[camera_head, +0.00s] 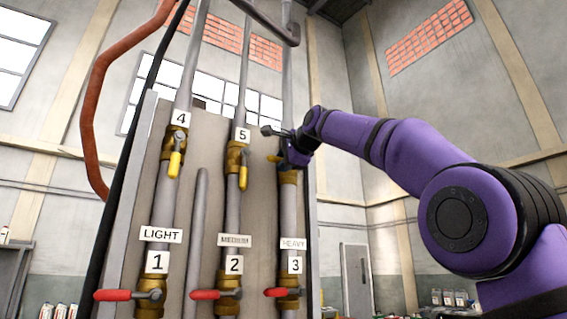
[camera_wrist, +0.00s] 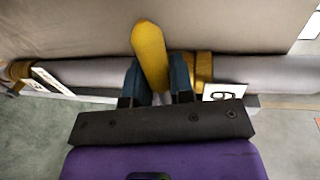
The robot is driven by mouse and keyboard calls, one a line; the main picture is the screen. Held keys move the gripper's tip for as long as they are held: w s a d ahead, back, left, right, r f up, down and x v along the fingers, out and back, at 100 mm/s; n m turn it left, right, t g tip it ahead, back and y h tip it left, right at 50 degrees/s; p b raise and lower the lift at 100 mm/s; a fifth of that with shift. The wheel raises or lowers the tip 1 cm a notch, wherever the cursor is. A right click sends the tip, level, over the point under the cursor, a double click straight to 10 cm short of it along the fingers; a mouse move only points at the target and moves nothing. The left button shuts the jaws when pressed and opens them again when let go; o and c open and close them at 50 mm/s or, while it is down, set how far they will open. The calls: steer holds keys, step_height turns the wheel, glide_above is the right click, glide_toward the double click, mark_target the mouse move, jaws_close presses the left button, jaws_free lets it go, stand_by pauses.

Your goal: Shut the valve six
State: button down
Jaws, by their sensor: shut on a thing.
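Valve six is on the upper right pipe (camera_head: 288,215), and its brass body (camera_head: 289,177) shows just below my gripper (camera_head: 284,148). In the wrist view its yellow handle (camera_wrist: 149,50) lies between the two fingers of my gripper (camera_wrist: 160,85), which is shut on it. The handle appears to lie across the pipe (camera_wrist: 100,72). In the head view only a small yellow part of it (camera_head: 272,158) shows, left of the gripper. The label 6 (camera_wrist: 224,92) is beside the right finger in the wrist view. In the head view I cannot see this label.
Valve four (camera_head: 175,163) and valve five (camera_head: 243,176) have yellow handles hanging down along their pipes. Below, the red handles of valve one (camera_head: 113,295), valve two (camera_head: 204,295) and valve three (camera_head: 276,292) point left across their pipes. A grey panel (camera_head: 262,210) stands behind the pipes.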

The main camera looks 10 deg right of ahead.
steer(key=shift+r, duration=0.1)
steer(key=c, duration=1)
jaws_free()
steer(key=v, duration=1)
steer(key=shift+s+d, duration=0.2)
steer(key=shift+s, duration=0.2)
steer(key=s+d+f+n+g+h, duration=0.1)
steer(key=s+d+f+n+g, duration=0.2)
steer(key=s+f, duration=0.7)
steer(key=s+d+f+n+g+h, duration=0.2)
steer(key=s+f+n, duration=0.4)
steer(key=f, duration=2)
steer(key=s+d+f+n+g+h, duration=0.1)
steer(key=s+d+f+n+g, duration=0.3)
steer(key=s+f, duration=1)
step_height(320, 180, down, 4)
steer(key=shift+s+f+n+g+h, duration=0.3)
steer(key=shift+n+h, duration=0.1)
steer(key=shift+n, duration=0.4)
